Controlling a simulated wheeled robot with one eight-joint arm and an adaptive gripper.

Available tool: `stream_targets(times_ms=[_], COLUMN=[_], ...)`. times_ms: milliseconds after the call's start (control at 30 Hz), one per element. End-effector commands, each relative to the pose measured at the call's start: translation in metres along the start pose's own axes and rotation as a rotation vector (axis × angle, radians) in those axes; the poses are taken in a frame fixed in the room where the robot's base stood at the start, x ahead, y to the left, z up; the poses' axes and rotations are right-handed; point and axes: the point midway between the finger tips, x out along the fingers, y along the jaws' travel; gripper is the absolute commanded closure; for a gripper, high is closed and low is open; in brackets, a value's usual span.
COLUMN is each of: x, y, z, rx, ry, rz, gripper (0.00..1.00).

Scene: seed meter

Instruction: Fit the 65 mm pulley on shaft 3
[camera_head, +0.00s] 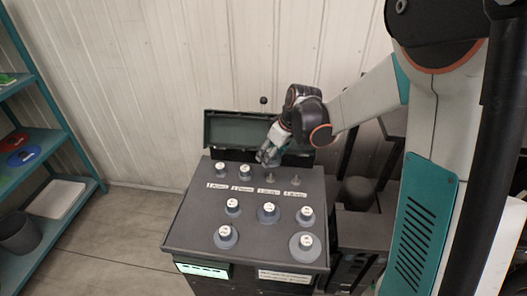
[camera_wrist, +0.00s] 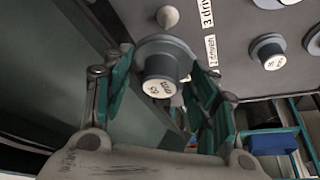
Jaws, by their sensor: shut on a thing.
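My gripper (camera_head: 266,158) hangs over the back of the dark panel (camera_head: 190,222), just behind the row of shafts. In the wrist view its teal fingers (camera_wrist: 160,90) are shut on a grey pulley (camera_wrist: 160,68) with a white cap. The cap's upside-down mark looks like 65 but is small. Shaft 3 (camera_head: 270,178) stands bare behind its label; its pointed tip also shows in the wrist view (camera_wrist: 168,16), beyond the held pulley and apart from it. In the head view the fingers mostly hide the held pulley.
White-capped pulleys sit on shaft 1 (camera_head: 221,170) and shaft 2 (camera_head: 244,173). Shaft 4 (camera_head: 296,181) is bare. Several pulleys stand on the front panel, including a wide one (camera_head: 294,247). A raised green lid (camera_head: 235,130) stands close behind my gripper.

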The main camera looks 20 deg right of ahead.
Motion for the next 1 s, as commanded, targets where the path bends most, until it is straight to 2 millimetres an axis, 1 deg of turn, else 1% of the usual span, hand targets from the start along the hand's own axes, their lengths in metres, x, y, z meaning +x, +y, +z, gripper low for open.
stream_targets(times_ms=[267,800,1000], x=[0.009,0.039,0.045], y=[0.0,0.0,0.0], z=[0.003,0.016,0.018], rx=[0.0,0.0,0.0], ry=[0.0,0.0,0.0], rz=[0.0,0.0,0.0], gripper=[0.73,0.73,0.73])
